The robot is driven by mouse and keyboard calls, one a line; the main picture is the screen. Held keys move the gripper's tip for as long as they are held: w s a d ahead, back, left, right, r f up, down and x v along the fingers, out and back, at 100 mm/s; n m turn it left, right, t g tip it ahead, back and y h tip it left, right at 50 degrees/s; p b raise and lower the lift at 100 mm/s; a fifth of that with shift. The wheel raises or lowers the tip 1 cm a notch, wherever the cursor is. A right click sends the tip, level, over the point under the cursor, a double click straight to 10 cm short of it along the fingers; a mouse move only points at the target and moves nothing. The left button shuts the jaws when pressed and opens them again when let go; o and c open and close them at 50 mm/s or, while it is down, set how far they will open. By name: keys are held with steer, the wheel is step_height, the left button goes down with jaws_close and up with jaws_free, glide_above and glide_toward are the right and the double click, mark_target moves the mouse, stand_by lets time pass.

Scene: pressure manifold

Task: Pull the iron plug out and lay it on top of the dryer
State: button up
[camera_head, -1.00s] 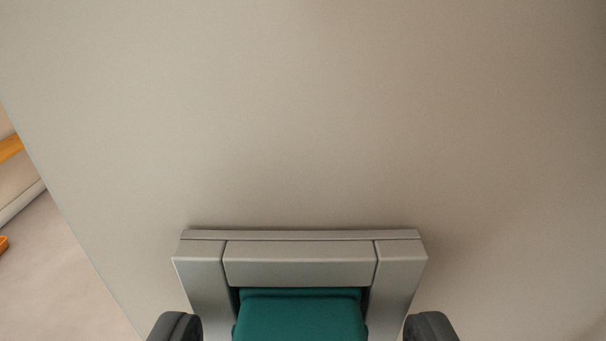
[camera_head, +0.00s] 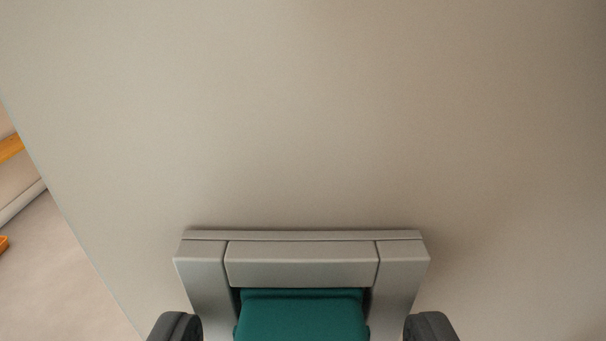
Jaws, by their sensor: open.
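A teal block (camera_head: 302,318), which looks like the iron plug, sits inside a grey bracket-like socket housing (camera_head: 300,264) at the bottom middle of the head view. Its lower part is cut off by the picture edge. My gripper (camera_head: 303,328) is open, with one dark fingertip on each side of the teal block and a gap on both sides. The fingertips do not appear to touch the block or the housing. I cannot pick out the dryer for certain.
A large plain beige-grey panel (camera_head: 300,110) fills most of the view around the housing. Past its left edge show a pale floor (camera_head: 62,275), an orange bar (camera_head: 10,148) and a small orange piece (camera_head: 3,243). The panel above the housing is bare.

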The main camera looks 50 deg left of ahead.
stand_by(0.4)
jaws_close()
steer(key=p+v, duration=0.3)
steer(key=v, duration=0.3)
stand_by(1.3)
steer(key=shift+r, duration=0.1)
